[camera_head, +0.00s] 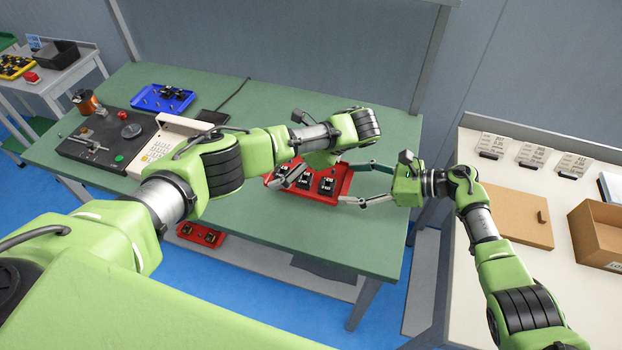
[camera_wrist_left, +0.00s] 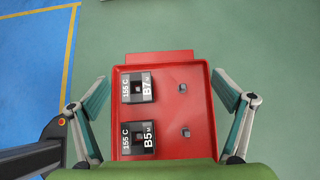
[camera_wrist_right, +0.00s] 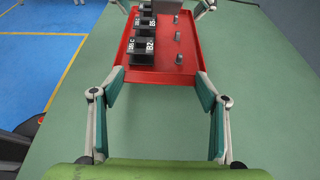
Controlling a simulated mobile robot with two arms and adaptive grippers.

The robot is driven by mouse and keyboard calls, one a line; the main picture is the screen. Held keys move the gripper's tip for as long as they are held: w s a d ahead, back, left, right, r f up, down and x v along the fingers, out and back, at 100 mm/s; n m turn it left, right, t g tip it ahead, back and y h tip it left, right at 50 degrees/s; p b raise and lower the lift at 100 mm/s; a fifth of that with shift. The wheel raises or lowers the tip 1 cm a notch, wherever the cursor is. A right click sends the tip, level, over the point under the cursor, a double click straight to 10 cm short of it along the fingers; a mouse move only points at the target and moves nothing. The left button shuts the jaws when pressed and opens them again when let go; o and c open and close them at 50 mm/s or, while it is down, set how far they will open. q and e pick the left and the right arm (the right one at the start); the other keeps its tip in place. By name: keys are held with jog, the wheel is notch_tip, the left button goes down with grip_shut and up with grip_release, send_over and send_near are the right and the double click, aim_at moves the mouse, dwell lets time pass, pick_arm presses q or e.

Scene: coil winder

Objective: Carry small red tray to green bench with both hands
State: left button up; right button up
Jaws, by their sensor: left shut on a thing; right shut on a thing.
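The small red tray (camera_head: 344,178) is over the front right part of the green bench (camera_head: 250,105); I cannot tell whether it touches the top. Several black blocks with white labels stand in it, beside a row of small pegs. My left gripper (camera_head: 290,174) is at the tray's left end, shut on it, with fingers along both sides in the left wrist view (camera_wrist_left: 160,78). My right gripper (camera_head: 344,184) is shut on the right end, its fingers at the two near corners in the right wrist view (camera_wrist_right: 161,84). The tray looks about level.
A blue tray (camera_head: 163,97), a black control panel (camera_head: 105,138) and a beige keypad box (camera_head: 165,145) stand on the bench's left. Another red tray (camera_head: 202,234) is low under the front edge. A white table (camera_head: 480,175) with a cardboard box (camera_head: 600,235) stands at right.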

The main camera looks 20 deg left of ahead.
aim_at(319, 179)
pick_arm(q)
jog(key=shift+d+f+b, duration=0.2)
jog(key=shift+f+b, duration=0.55)
jog(key=shift+f, duration=0.05)
jog(key=shift+d+f+b, duration=0.25)
jog(key=shift+f+b, duration=0.5)
jog(key=shift+f, duration=0.05)
jog(key=shift+d+f+b, duration=0.2)
jog(key=shift+f+b, duration=0.55)
jog(key=shift+f, duration=0.05)
pick_arm(e)
jog(key=shift+a+f, duration=0.2)
jog(key=shift+f, duration=0.8)
jog(key=shift+a+f, duration=0.2)
jog(key=shift+f, duration=0.8)
pick_arm(q)
jog(key=o, duration=1)
jog(key=shift+c, duration=0.2)
pick_arm(e)
jog(key=o, duration=1.1)
jog(key=shift+r, duration=0.1)
jog(key=shift+c, duration=0.2)
pick_arm(q)
jog(key=shift+a+r, duration=0.1)
pick_arm(e)
jog(key=shift+o, duration=0.9)
pick_arm(q)
jog(key=shift+a, duration=0.15)
pick_arm(e)
jog(key=shift+d, duration=0.15)
